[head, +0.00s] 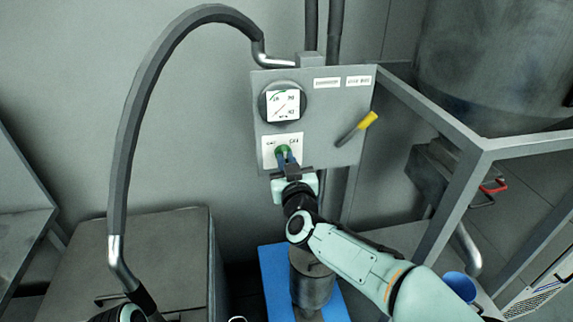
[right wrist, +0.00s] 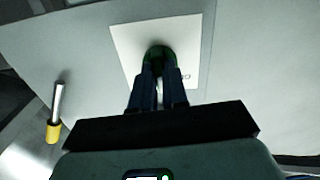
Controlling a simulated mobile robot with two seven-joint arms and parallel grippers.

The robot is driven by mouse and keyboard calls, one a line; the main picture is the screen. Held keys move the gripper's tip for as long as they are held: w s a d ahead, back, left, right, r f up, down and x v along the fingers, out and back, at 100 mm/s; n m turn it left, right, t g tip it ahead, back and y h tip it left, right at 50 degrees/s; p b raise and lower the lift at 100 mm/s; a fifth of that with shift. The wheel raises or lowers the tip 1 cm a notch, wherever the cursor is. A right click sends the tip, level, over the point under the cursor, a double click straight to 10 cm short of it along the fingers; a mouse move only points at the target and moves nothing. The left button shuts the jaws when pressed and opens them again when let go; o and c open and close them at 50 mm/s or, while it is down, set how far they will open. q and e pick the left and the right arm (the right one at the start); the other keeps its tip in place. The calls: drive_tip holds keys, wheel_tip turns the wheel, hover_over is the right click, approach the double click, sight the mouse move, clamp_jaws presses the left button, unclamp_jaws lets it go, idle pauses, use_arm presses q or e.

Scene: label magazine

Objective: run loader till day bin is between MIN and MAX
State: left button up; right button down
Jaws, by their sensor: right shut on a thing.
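A grey control panel (head: 325,112) hangs on the wall. A round white-faced gauge (head: 283,105) is at its upper left, its thin needle slanting, its scale too small to read surely. Below it a green knob (head: 283,151) sits on a white plate (head: 298,140) with small lettering. My right gripper (head: 288,160) is shut on the green knob, which also shows between the fingers in the right wrist view (right wrist: 159,53); the fingers hide most of it. A yellow-tipped lever (head: 368,119) slants up-right on the panel. No MIN or MAX marks are legible.
A dark hose (head: 128,145) arches from the panel's top down to the left. A grey metal cylinder (head: 312,280) stands on a blue base (head: 275,280) below. A grey frame (head: 440,120) and large drum (head: 500,60) stand right; a grey box (head: 160,250) is left.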

drive_tip(key=m+b, duration=0.1)
drive_tip(key=m, duration=0.3)
drive_tip(key=shift+f+m, duration=0.1)
drive_tip(key=shift+m, duration=0.2)
use_arm(q)
drive_tip(key=shift+w+f+t+b, duration=0.15)
drive_tip(key=shift+w+f+b, duration=0.1)
drive_tip(key=shift+f+b, duration=0.3)
drive_tip(key=shift+w+f+t+b, duration=0.15)
drive_tip(key=shift+w+f+b, duration=0.2)
drive_tip(key=shift+f, duration=0.3)
use_arm(e)
drive_tip(key=shift+m, duration=2.6)
use_arm(q)
drive_tip(key=shift+s, duration=0.1)
use_arm(e)
drive_tip(key=c, duration=1.1)
unclamp_jaws()
drive_tip(key=shift+c, duration=0.2)
use_arm(q)
drive_tip(key=shift+f+b, duration=0.35)
drive_tip(key=shift+b, duration=0.15)
use_arm(e)
drive_tip(key=s+d, duration=0.2)
drive_tip(key=s, duration=1.1)
drive_tip(key=shift+d, duration=0.3)
